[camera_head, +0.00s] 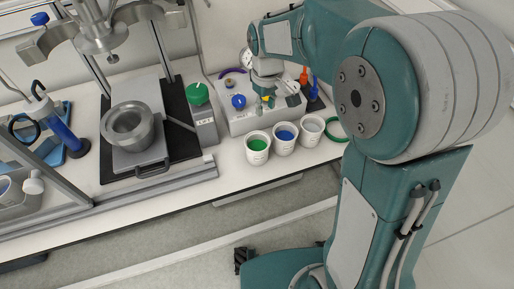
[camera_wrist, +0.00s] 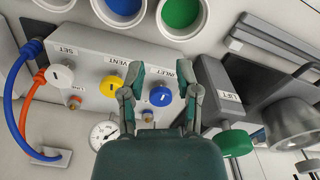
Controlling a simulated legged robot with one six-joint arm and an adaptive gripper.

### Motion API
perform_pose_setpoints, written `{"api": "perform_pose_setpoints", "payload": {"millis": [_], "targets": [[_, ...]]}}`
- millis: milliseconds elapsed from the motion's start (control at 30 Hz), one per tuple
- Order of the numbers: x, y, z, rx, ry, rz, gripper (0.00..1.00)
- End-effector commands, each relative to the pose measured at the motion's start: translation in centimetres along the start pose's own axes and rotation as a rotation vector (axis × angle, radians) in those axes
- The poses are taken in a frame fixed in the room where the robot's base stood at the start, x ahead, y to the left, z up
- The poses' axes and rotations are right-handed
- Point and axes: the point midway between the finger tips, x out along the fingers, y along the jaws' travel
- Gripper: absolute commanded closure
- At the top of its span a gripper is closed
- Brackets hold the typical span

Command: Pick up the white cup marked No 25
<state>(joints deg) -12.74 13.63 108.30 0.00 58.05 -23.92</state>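Three white cups stand in a row at the bench's front edge. One has green inside (camera_head: 257,143), one blue (camera_head: 285,133), one a pale inside (camera_head: 312,124). In the wrist view they are cut off at the top edge: the pale one (camera_wrist: 55,4), the blue one (camera_wrist: 123,8) and the green one (camera_wrist: 180,15). Small marks show on the cups in the head view, but I cannot read No 25 on any. My gripper (camera_wrist: 160,72) is open and empty over the valve panel, apart from the cups.
The grey valve panel (camera_wrist: 85,75) has a white SET knob (camera_wrist: 60,77), a yellow VENT knob (camera_wrist: 111,86) and a blue INLET knob (camera_wrist: 160,96). A LIFT box (camera_wrist: 222,88) with a green knob (camera_wrist: 235,141) stands beside it. A metal reactor vessel (camera_head: 130,125) is left of the cups.

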Motion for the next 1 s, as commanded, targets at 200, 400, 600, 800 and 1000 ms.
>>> {"api": "perform_pose_setpoints", "payload": {"millis": [200,400,600,800,1000], "targets": [[1.4,-0.2,1.0,0.347,-0.002,-0.001,0.56],[2.7,-0.4,2.0,0.723,-0.002,0.000,0.56],[3.4,-0.5,2.4,0.891,-0.001,-0.001,0.56],[6.1,-0.6,2.5,0.901,-0.005,0.000,0.56],[8.6,-0.6,2.5,0.899,-0.004,0.000,0.56]]}}
